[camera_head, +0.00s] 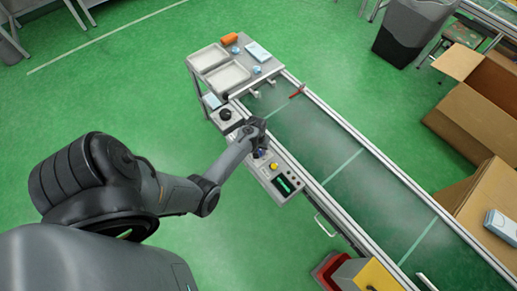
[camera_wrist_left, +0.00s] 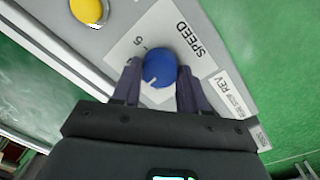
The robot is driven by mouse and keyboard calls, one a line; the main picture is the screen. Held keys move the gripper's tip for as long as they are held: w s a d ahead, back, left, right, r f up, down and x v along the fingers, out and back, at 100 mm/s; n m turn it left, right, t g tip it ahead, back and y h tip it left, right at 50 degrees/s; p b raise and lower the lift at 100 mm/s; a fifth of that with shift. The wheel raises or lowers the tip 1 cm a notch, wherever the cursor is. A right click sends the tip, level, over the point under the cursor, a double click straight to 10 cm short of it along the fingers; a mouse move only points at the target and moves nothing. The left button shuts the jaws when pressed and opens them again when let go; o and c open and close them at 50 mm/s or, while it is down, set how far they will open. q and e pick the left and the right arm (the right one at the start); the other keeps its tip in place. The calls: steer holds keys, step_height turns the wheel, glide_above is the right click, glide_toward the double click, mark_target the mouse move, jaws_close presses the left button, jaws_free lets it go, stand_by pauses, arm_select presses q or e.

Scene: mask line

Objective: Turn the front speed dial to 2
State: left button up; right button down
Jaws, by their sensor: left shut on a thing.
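In the left wrist view the blue speed dial (camera_wrist_left: 158,68) sits on a pale plate marked SPEED, with a white pointer line on its face toward the lower left. Only one digit on the plate is readable, beside the dial; other marks are hidden. My left gripper (camera_wrist_left: 154,82) is shut on the dial, with one dark finger on each side. In the head view my left gripper (camera_head: 258,143) is over the control panel (camera_head: 272,176) at the conveyor's side and covers most of the dial. My right gripper is not in view.
A yellow button (camera_wrist_left: 89,10) is close to the dial on the same panel. Two trays (camera_head: 226,77) stand at the far end. Cardboard boxes (camera_head: 470,110) are at the right.

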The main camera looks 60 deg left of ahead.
arm_select(q)
steer(key=shift+r+n+p, duration=0.2)
steer(key=shift+n+p, duration=0.7)
steer(key=shift+n, duration=0.1)
steer(key=shift+n+p, duration=0.45)
steer(key=shift+n, duration=0.35)
steer(key=shift+f+n+p, duration=0.1)
steer(key=shift+n+p, duration=0.35)
steer(key=shift+n, duration=0.65)
steer(key=shift+s+f+n, duration=0.1)
steer(key=shift+n, duration=0.8)
steer(key=o, duration=1)
steer(key=shift+o, duration=0.2)
